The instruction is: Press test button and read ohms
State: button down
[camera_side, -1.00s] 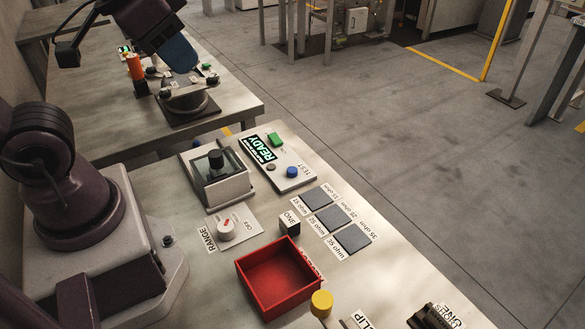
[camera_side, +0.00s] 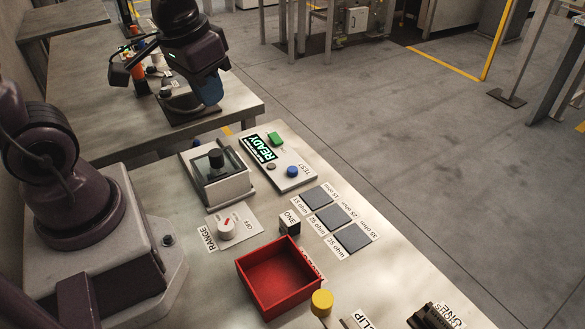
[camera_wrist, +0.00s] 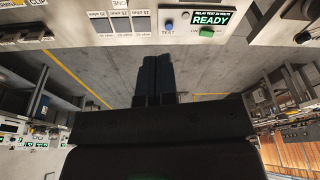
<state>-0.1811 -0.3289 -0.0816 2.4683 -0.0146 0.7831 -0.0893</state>
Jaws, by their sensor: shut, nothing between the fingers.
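The tester panel (camera_side: 281,181) lies on the table with a lit display (camera_side: 264,148) reading READY. A round blue button (camera_side: 292,172) sits beside the TEST label (camera_side: 309,170). A green button (camera_side: 276,139) is at the panel's far end. In the wrist view, the blue button (camera_wrist: 168,26), READY display (camera_wrist: 211,18) and green button (camera_wrist: 207,32) are near the top. My gripper (camera_side: 210,103) is shut and empty, with blue fingers. It is up and left of the panel in the side view, apart from it. Its fingers (camera_wrist: 153,60) point toward the panel's side in the wrist view. No ohm reading shows.
A clear-topped fixture (camera_side: 226,186) holds a black knobbed part (camera_side: 216,158) beside the panel. A RANGE dial (camera_side: 225,231), a dark block (camera_side: 290,226), a red bin (camera_side: 249,270) and dark pads (camera_side: 333,217) labelled in ohms stand nearer. A yellow knob (camera_side: 322,301) is at the front.

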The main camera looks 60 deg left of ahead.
jog(key=w+a+f+n, duration=0.2)
jog(key=w+f+n, duration=0.45)
jog(key=f, duration=0.25)
jog(key=n+t, duration=0.7)
jog(key=n, duration=1.3)
send_over(293, 171)
jog(key=shift+m+y, duration=0.25)
jog(key=shift+y, duration=0.05)
jog(key=shift+f, duration=2.65)
jog(key=shift+f, duration=4.45)
jog(key=shift+f, duration=0.1)
jog(key=shift+f, duration=0.3)
